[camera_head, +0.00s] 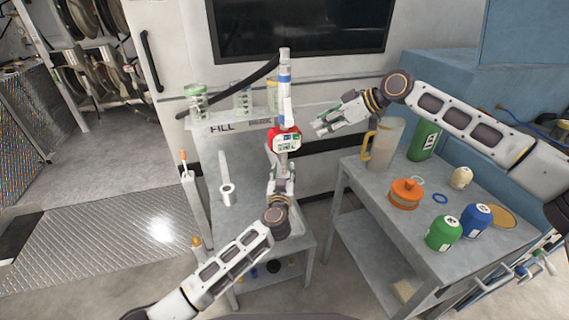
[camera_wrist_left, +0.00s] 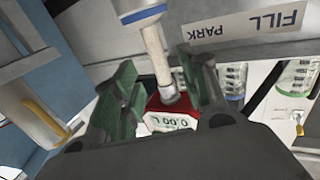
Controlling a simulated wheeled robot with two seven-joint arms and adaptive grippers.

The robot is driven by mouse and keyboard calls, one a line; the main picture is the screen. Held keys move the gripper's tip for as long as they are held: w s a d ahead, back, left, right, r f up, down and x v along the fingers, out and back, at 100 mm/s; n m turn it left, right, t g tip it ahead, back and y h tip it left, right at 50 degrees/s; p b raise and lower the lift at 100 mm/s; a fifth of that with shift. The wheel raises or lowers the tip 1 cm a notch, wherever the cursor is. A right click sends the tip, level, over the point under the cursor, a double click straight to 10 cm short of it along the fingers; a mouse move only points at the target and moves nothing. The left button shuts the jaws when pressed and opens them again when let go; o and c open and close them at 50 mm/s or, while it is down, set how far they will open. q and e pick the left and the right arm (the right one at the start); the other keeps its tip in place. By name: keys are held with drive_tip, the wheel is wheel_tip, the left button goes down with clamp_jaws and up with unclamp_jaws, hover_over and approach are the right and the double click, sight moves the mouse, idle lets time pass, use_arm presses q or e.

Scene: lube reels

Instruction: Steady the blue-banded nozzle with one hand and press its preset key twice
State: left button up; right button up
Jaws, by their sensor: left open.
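The blue-banded nozzle (camera_head: 285,75) hangs upright in front of the shelf marked FILL. Its red body (camera_head: 284,134) carries a display and small keys. In the left wrist view the blue band (camera_wrist_left: 143,13) is at the top and the red body (camera_wrist_left: 163,107) shows a display reading 0.00 L. My left gripper (camera_head: 281,173) is just below the red body; in the wrist view (camera_wrist_left: 160,90) its open green-padded fingers lie on either side of the nozzle. I cannot tell whether they touch it. My right gripper (camera_head: 321,122) is to the right of the nozzle, apart from it, with its fingers spread.
The FILL shelf (camera_head: 222,127) with clear cups stands behind. The right table (camera_head: 385,205) holds a beige jug (camera_head: 384,143), a green container (camera_head: 424,140), an orange can (camera_head: 405,195) and several bottles.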

sight(284, 164)
use_arm(q)
drive_tip(key=shift+w+d, duration=0.15)
drive_tip(key=shift+w, duration=1.2)
drive_tip(key=shift+w+d, duration=0.1)
drive_tip(key=shift+w, duration=1.25)
clamp_jaws()
use_arm(e)
clamp_jaws()
